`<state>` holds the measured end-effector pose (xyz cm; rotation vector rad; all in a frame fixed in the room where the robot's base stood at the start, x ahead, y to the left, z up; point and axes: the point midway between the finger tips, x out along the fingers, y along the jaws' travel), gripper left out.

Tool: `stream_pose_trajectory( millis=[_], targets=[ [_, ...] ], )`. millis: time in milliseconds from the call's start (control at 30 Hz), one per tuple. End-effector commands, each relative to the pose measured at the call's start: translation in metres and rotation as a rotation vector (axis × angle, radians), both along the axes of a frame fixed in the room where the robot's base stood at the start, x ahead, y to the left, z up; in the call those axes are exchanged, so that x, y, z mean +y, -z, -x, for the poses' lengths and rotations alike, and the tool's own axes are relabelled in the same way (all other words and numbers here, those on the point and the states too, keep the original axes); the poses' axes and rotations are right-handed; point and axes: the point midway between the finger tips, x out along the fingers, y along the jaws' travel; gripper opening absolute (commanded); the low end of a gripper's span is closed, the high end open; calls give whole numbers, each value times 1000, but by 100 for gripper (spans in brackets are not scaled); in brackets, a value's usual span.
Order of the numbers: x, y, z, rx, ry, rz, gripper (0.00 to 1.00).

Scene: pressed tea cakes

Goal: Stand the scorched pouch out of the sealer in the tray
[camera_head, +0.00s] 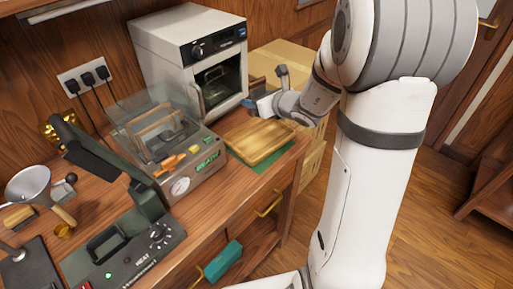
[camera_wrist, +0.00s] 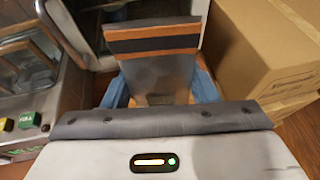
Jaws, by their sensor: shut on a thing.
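My gripper (camera_head: 268,101) is above the back right end of the wooden tray (camera_head: 238,151), in front of the white oven-like box. Its blue fingers (camera_wrist: 205,88) are shut on a grey pouch (camera_wrist: 165,75). The pouch has brown scorched bands and a dark strip across its far end. In the head view only a small pale part of the pouch shows beside the fingers, and I cannot tell whether it touches the tray. The tray lies empty on a green mat (camera_head: 286,164).
A vacuum machine (camera_head: 190,180) with a raised clear lid stands left of the tray. The white oven-like box (camera_head: 175,45) is behind it. Cardboard boxes (camera_wrist: 265,50) stand close on the right. A metal funnel (camera_head: 28,183) is at the far left.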

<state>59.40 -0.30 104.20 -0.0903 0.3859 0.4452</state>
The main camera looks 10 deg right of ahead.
Motion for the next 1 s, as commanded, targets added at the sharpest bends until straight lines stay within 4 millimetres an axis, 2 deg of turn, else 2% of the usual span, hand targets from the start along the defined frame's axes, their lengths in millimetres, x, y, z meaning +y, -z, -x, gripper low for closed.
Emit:
stream_pose_trajectory(
  millis=[33,300,600,1000],
  targets=[
    [-1,9,1,-6,-20,4,32],
    [-3,7,6,0,-74,0,32],
    [-2,56,7,5,-77,-3,32],
    [-2,99,7,2,-78,-2,32]
  ],
)
